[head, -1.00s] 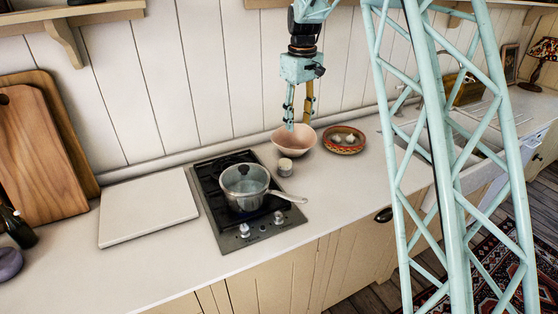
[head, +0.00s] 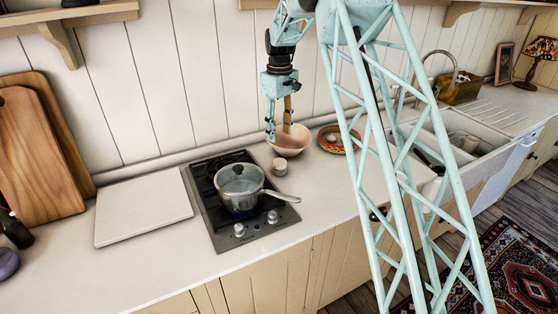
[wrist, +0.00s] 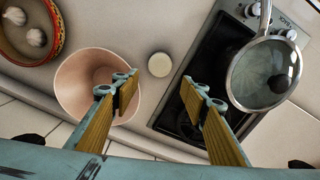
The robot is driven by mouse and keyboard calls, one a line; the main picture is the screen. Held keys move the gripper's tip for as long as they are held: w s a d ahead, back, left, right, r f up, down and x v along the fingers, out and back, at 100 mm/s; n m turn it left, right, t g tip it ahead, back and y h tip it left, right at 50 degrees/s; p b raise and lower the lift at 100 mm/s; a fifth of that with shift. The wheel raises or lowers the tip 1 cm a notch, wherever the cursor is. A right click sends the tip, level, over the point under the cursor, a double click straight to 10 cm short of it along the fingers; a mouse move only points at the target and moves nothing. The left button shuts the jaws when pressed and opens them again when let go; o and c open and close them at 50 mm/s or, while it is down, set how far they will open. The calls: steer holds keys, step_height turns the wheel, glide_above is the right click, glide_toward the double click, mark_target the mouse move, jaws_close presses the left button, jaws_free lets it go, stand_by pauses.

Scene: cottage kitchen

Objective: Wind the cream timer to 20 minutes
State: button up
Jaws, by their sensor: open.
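The cream timer (head: 279,166) is a small round piece standing on the counter, just right of the hob. In the wrist view its pale round top (wrist: 159,65) shows between and beyond my fingertips. My gripper (head: 278,138) points down above the counter, over the near side of the pink bowl and slightly behind the timer. Its two wooden-padded fingers (wrist: 160,92) are spread open with nothing between them. The timer's markings are too small to read.
A glass-lidded pot (head: 240,187) sits on the black hob (head: 213,212), its handle reaching right below the timer. A pink bowl (head: 296,143) stands close behind the timer. A patterned dish (wrist: 52,45) with garlic is beside the bowl. A white board (head: 143,208) lies left of the hob.

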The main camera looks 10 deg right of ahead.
mark_target(279, 160)
steer(key=shift+f, duration=0.1)
steer(key=shift+f+b, duration=0.3)
steer(key=shift+f, duration=6.45)
steer(key=shift+c, duration=0.7)
steer(key=c, duration=0.4)
